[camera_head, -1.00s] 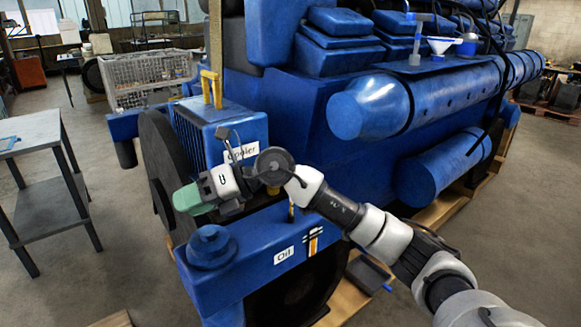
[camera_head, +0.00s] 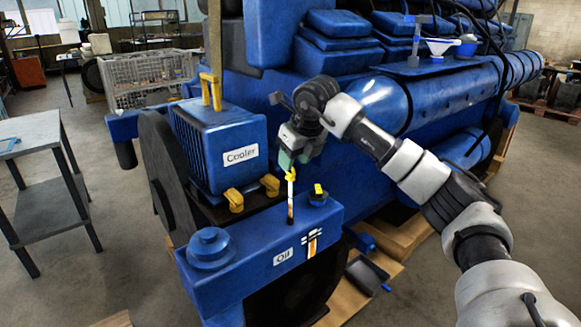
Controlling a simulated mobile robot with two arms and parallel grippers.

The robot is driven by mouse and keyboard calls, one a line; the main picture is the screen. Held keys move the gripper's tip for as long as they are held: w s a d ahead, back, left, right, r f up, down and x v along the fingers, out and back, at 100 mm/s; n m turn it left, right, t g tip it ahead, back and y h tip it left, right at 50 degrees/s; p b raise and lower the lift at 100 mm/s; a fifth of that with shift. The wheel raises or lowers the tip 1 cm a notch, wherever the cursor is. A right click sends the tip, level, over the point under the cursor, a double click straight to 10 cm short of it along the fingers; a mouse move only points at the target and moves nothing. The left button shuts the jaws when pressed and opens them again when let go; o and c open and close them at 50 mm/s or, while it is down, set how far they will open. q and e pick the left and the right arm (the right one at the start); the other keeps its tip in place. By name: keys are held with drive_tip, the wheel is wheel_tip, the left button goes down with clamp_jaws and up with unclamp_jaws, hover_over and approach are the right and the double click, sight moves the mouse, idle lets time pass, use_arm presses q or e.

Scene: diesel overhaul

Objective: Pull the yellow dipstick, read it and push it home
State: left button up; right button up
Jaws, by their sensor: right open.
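The dipstick (camera_head: 291,194) stands nearly upright at the top of the blue block labelled "Oil" (camera_head: 225,275). It has a yellow handle, a pale shaft and a dark lower part. I cannot tell how deep its lower end sits. My right gripper (camera_head: 287,163), with greenish fingers, is just above and beside the yellow handle. It is open, and whether it touches the handle is unclear. My left gripper is out of view.
A yellow-marked cap (camera_head: 318,194) sits right of the dipstick. Yellow fittings (camera_head: 235,200) stand below the cooler (camera_head: 225,150). The blue engine (camera_head: 290,120) rises behind my right arm. A grey table (camera_head: 30,130) stands at the left.

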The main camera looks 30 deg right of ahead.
sight(290, 180)
drive_tip(key=shift+x, duration=2.05)
drive_tip(key=shift+a, duration=0.1)
clamp_jaws()
